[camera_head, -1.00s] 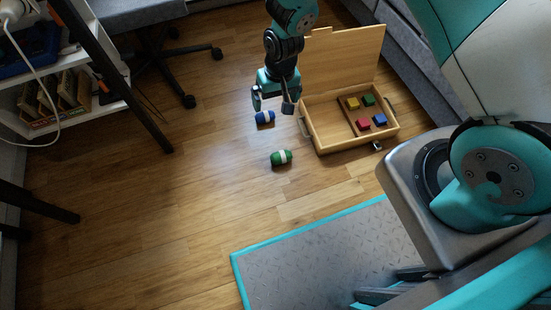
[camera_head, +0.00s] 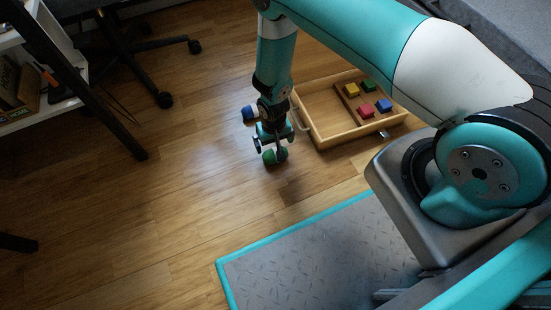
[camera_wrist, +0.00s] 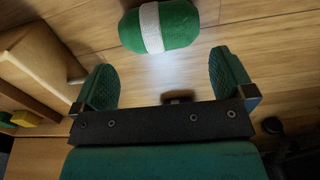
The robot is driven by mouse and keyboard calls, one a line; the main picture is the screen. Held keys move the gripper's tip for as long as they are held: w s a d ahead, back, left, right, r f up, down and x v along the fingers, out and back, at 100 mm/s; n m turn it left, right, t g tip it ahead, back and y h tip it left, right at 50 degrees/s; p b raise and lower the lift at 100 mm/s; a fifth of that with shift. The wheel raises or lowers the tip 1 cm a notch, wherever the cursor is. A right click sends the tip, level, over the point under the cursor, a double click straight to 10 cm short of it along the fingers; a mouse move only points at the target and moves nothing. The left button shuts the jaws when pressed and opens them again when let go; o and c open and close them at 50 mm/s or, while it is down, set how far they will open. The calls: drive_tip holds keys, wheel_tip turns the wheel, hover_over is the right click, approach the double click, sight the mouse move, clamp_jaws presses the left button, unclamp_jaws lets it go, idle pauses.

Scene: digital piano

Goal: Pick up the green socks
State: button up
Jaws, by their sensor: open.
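The green socks (camera_head: 270,157) are a rolled bundle with a white band, lying on the wooden floor. In the head view my gripper (camera_head: 274,146) is right over them and partly hides them. In the wrist view the green socks (camera_wrist: 160,27) lie beyond the fingertips, near the top edge and roughly centred between the fingers. My gripper (camera_wrist: 162,80) is open, with nothing between its two fingers. The bundle looks apart from both fingers.
A blue rolled bundle (camera_head: 249,114) lies on the floor just behind my gripper. An open wooden box (camera_head: 337,136) with several coloured blocks stands close to the right.

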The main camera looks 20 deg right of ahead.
sight(273, 151)
drive_tip(key=shift+w+a+f+b, duration=0.1)
drive_tip(key=shift+f+b, duration=2.25)
drive_tip(key=shift+f, duration=0.75)
drive_tip(key=shift+r, duration=0.1)
drive_tip(key=c, duration=0.6)
